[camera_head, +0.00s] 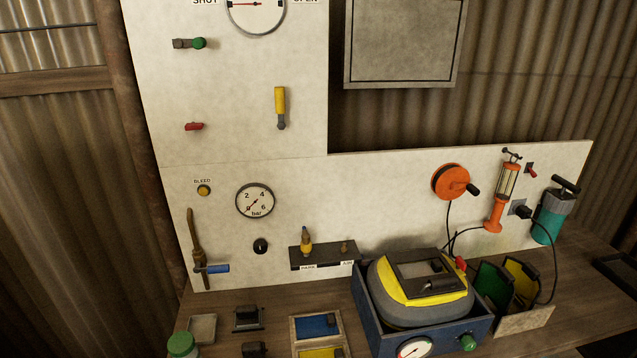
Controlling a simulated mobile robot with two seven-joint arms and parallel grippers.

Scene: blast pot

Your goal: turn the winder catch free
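An orange round winder (447,181) with a black crank knob (473,189) is mounted on the pale board at the right. A black cable runs down from it. I cannot tell which part is its catch; no separate catch is clear at this size. A small red lever (532,172) on a grey plate sits farther right, past an orange hand lamp (496,212). Neither of my grippers is in view, and nothing touches the winder.
A blue crate (369,314) holding a yellow and grey machine (420,280) stands on the bench below the winder. Green and yellow holders (508,283) and a teal pump (550,215) are at the right. Several small trays lie at the front left.

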